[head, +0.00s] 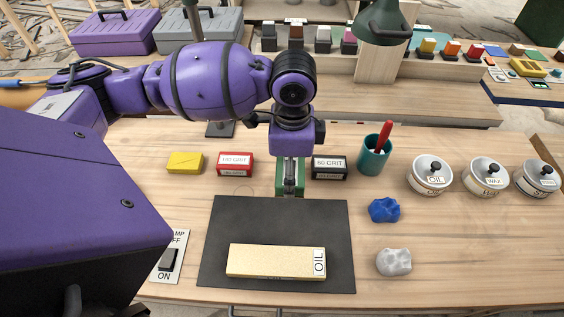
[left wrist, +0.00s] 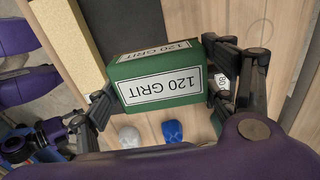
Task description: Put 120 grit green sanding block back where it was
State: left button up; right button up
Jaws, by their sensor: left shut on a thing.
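The green sanding block (left wrist: 160,76), with white "120 GRIT" labels, is between the fingers of my left gripper (left wrist: 160,92) in the left wrist view. The gripper is shut on it. In the head view my left gripper (head: 290,180) points down just behind the dark mat, between the red block and the black block. The green block (head: 279,178) shows there only in part, as the gripper hides much of it. I cannot tell whether it touches the table. My right gripper is not in view.
A red "180 GRIT" block (head: 235,164) and a yellow block (head: 185,162) stand left; a black "80 GRIT" block (head: 329,167) stands close right. A teal cup (head: 374,160) is farther right. A wooden piece (head: 275,262) lies on the dark mat (head: 280,220).

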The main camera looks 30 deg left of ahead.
pick_arm(q)
jog(key=w+a+f, duration=0.2)
jog(key=w, duration=0.1)
jog(key=w+a+f, duration=0.2)
jog(key=f, duration=0.1)
jog(key=w+a+f+b, duration=0.1)
jog(key=w+a+f, duration=0.1)
jog(key=w+f, duration=0.1)
jog(key=shift+w+a, duration=0.3)
jog(key=shift+w+a+f, duration=0.15)
jog(key=shift+f, duration=0.15)
jog(key=shift+w+a+f, duration=0.1)
jog(key=shift+w+f, duration=0.05)
jog(key=shift+f, duration=1.5)
jog(key=shift+f, duration=0.1)
jog(key=o, duration=0.8)
jog(key=shift+f, duration=0.1)
jog(key=shift+c, duration=0.2)
jog(key=o, duration=0.5)
jog(key=shift+c, duration=0.2)
